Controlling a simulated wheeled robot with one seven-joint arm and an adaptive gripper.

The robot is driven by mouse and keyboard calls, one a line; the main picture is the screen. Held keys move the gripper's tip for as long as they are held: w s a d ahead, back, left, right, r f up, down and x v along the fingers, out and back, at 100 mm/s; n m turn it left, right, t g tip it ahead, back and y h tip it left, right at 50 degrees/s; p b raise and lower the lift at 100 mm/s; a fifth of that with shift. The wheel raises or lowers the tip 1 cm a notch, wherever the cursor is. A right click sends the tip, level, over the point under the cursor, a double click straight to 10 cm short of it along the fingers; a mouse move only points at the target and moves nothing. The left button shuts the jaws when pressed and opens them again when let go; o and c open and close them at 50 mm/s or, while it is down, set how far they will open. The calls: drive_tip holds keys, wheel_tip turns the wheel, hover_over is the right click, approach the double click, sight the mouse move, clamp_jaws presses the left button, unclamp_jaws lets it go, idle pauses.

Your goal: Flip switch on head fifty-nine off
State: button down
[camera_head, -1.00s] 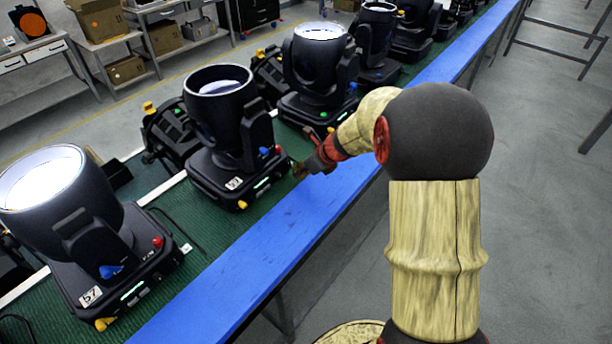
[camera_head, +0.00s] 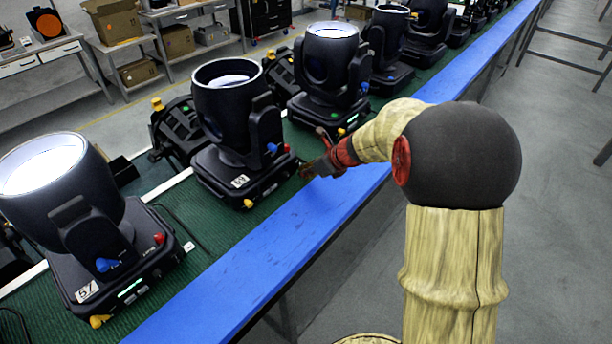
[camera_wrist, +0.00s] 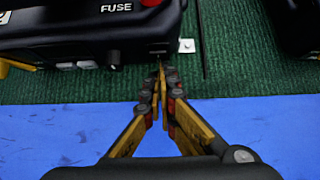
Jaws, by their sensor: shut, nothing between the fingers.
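The second moving-head light (camera_head: 225,115) stands on the green mat, with a number label (camera_head: 240,181) too small to read surely; I take it as head fifty-nine. Its base also fills the top left of the wrist view (camera_wrist: 60,25), with FUSE printed on its panel. No lit green strip shows on its front now. My gripper (camera_head: 305,172) is shut and empty, just off the base's right front corner. In the wrist view its fingertips (camera_wrist: 161,75) point at the panel's lower edge near that corner. I cannot clearly make out the switch or whether the tips touch it.
A head labelled 57 (camera_head: 75,215), with a lit green strip, stands at near left. Another head (camera_head: 330,75) stands behind, with several more along the line. A blue bench edge (camera_head: 270,255) runs beneath my gripper. The grey floor at right is mostly open.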

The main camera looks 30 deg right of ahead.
drive_tip(key=shift+r, duration=0.2)
drive_tip(key=shift+r+p, duration=0.75)
drive_tip(key=shift+p, duration=0.1)
drive_tip(key=shift+s+f, duration=0.1)
